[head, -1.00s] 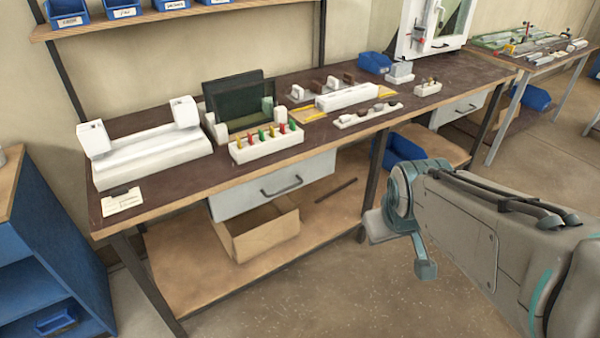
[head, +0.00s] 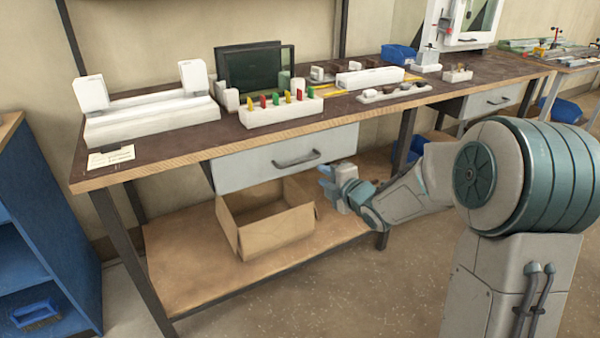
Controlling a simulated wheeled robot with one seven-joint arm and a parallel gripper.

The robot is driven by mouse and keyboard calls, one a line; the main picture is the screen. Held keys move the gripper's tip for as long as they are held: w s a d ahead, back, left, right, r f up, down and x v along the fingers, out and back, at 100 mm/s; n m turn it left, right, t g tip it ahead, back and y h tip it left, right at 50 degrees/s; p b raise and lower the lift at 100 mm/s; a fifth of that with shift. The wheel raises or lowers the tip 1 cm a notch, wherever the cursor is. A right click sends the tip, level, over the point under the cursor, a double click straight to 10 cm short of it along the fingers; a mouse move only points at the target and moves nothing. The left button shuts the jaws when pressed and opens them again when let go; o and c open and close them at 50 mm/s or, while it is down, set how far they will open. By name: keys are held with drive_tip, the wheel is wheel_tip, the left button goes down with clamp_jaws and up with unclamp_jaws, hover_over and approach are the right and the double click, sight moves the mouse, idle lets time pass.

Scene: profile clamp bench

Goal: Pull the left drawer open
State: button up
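The left drawer (head: 240,171) is a light grey front under the near part of the bench top. It looks closed. Its dark bar handle (head: 297,159) runs across the middle of the front. My gripper (head: 325,179) is below and to the right of the handle, just under the drawer's right part, and apart from the handle. Its two light blue fingertips point left and look slightly spread, with nothing seen between them. The gripper is small in this view.
A second drawer (head: 492,101) with a handle is farther right. An open cardboard box (head: 270,235) stands on the lower shelf (head: 180,270) below the left drawer. The bench top (head: 180,147) holds a white fixture (head: 150,122) and a block of coloured pegs (head: 280,112). A blue shelf unit (head: 50,220) stands at left.

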sight(301, 162)
drive_tip(key=b+x, duration=0.1)
drive_tip(key=x, duration=1.2)
drive_tip(key=shift+w+a+f, duration=0.1)
drive_tip(key=shift+w+a, duration=0.2)
clamp_jaws()
